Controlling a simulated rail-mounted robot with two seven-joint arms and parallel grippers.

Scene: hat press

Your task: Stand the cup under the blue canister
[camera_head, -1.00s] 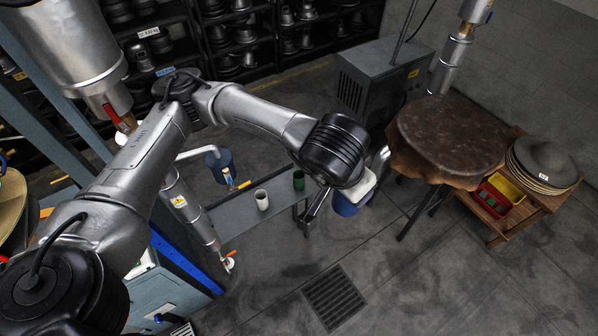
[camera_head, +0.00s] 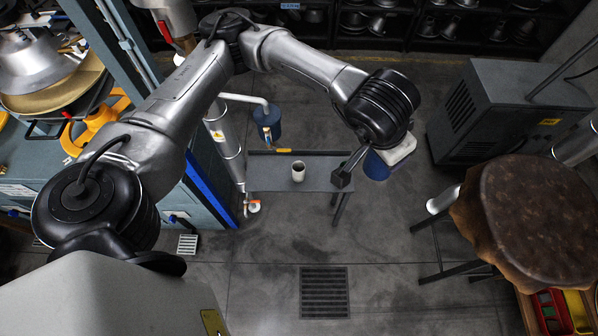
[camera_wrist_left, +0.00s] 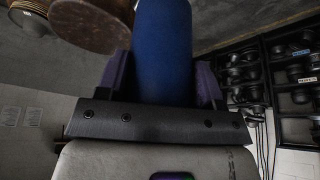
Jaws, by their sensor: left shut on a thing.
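My left gripper (camera_head: 385,160) is shut on a blue cylinder (camera_head: 375,167), which I take for a cup. A blue canister (camera_head: 267,122) hangs on a white pipe behind the bench's left part, left of my gripper. A white cup (camera_head: 298,173) stands upright on the bench. My right gripper is not in view.
The narrow grey bench (camera_head: 270,175) has bare top left of the white cup. A metal post (camera_head: 224,140) stands at its left end. A brown round-topped table (camera_head: 540,220) and a grey machine (camera_head: 500,110) are at right. Floor with a drain grate (camera_head: 324,290) is open.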

